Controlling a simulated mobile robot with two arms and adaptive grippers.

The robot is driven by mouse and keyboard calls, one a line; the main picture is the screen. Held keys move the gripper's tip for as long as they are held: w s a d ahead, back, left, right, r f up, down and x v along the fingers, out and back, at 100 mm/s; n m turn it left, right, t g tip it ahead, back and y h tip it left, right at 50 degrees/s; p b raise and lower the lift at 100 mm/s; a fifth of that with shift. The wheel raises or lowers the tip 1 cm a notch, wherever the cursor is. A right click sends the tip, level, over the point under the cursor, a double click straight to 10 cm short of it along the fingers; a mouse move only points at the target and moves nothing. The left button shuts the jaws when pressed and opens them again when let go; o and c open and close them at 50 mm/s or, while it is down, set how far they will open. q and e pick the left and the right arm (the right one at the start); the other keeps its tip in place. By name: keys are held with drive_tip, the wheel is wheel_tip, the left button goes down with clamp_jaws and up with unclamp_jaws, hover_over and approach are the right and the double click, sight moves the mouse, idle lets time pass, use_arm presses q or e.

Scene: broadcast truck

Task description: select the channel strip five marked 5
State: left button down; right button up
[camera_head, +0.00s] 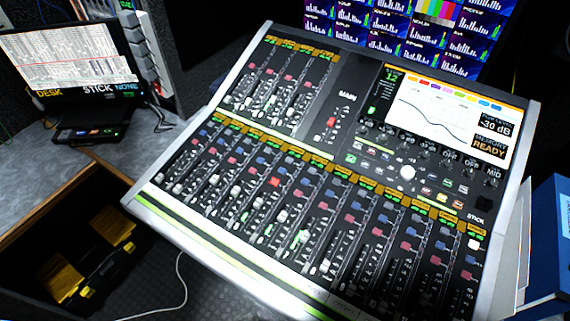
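The mixing console (225,228) lies tilted on the desk and fills the middle of the head view. A long row of channel strips runs along its front, each with an amber label at the top, coloured buttons and a fader. The numbers on the labels are too small to read, so I cannot tell for sure which is strip five. One strip left of the middle has a brighter red button (275,182). The console screen (445,118) shows a curve, "-30 dB" and "MEMORY READY". A small display beside it seems to read 12. Neither gripper is in view.
A monitor (75,60) with text stands on the grey desk (40,185) at left, a dark device (92,132) before it. Meter screens (400,35) hang behind the console. A blue binder (548,240) stands at right. A black-and-yellow case (90,275) lies below left, near a white cable.

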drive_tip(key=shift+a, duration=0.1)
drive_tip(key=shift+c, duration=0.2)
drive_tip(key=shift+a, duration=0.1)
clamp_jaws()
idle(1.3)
